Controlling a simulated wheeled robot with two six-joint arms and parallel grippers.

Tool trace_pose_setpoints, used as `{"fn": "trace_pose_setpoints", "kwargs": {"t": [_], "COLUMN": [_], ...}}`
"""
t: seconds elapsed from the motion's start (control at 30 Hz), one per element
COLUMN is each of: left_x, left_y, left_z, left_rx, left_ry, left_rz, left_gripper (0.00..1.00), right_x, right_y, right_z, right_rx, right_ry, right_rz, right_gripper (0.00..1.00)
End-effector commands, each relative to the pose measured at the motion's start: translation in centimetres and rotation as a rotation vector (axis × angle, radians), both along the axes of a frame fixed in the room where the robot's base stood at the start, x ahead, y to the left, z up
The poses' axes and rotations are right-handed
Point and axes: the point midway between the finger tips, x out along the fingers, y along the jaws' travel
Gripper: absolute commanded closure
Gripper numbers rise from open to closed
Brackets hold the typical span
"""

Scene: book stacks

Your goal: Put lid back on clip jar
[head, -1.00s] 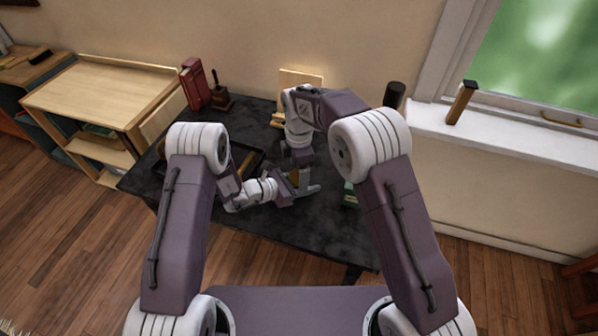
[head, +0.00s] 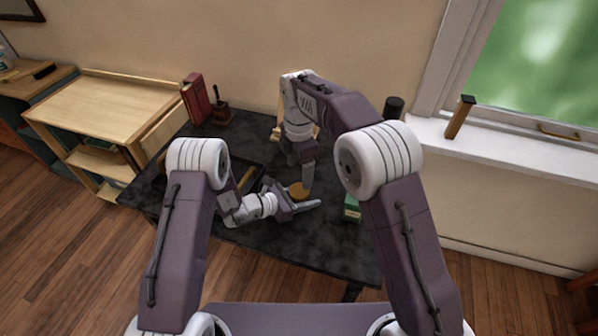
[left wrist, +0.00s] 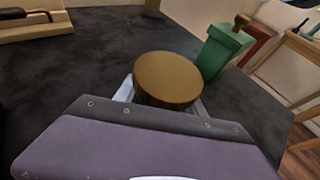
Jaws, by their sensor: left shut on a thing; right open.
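A round, golden-brown, flat-topped thing (left wrist: 168,78) sits between my left gripper's fingers in the left wrist view. It also shows in the head view (head: 299,189). It looks like the lid or the lidded top of the jar; I cannot tell which, as its lower part is hidden. My left gripper (head: 303,201) is shut on it, low over the dark table. My right gripper (head: 306,183) is open, pointing down just above and behind the golden-brown thing; whether it touches it is unclear. The right gripper is not visible in the left wrist view.
Red books (head: 195,100) stand at the back left. A dark cylinder (head: 394,107) is at the back right. The table front is clear.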

Motion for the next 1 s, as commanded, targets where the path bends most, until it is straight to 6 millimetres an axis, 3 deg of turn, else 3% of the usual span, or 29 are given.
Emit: {"fn": "trace_pose_setpoints", "kwargs": {"t": [0.17, 0.6, 1.0], "left_x": [0.0, 0.0, 0.0], "left_y": [0.0, 0.0, 0.0], "left_z": [0.0, 0.0, 0.0], "left_rx": [-0.001, -0.001, -0.001], "left_ry": [0.000, 0.000, 0.000], "left_rz": [0.000, 0.000, 0.000], "left_gripper": [1.00, 1.00, 1.00], "right_x": [0.0, -0.1, 0.0], "right_y": [0.0, 0.0, 0.0], "right_z": [-0.6, -7.1, -8.0], "right_rx": [0.000, 0.001, 0.001], "right_ry": [0.001, 0.003, 0.000], "right_rz": [-0.001, -0.001, -0.001], "right_gripper": [0.28, 0.28, 0.28]}}
